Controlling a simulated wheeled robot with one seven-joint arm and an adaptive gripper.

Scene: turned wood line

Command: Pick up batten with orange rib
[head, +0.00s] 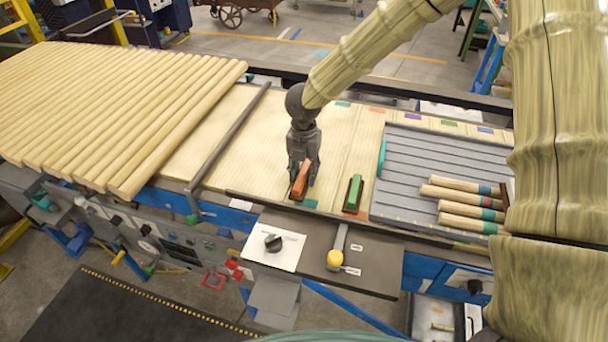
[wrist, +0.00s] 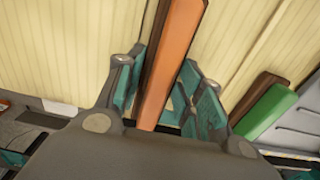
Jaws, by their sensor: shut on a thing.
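The batten with the orange rib (head: 301,179) is a dark brown strip with an orange bar on top. It is at the front of the pale wooden bed in the head view. My gripper (head: 303,172) points down over it and is shut on it. In the wrist view the orange rib (wrist: 174,62) runs up between the teal finger pads of my gripper (wrist: 162,100). I cannot tell whether the batten still touches the bed. A batten with a green rib (head: 353,194) lies to the right, apart from my gripper, and also shows in the wrist view (wrist: 264,110).
A grey ribbed tray (head: 400,160) at right holds several turned handles (head: 460,203) with coloured bands. A dark rail (head: 232,135) and many pale rods (head: 110,105) lie to the left.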

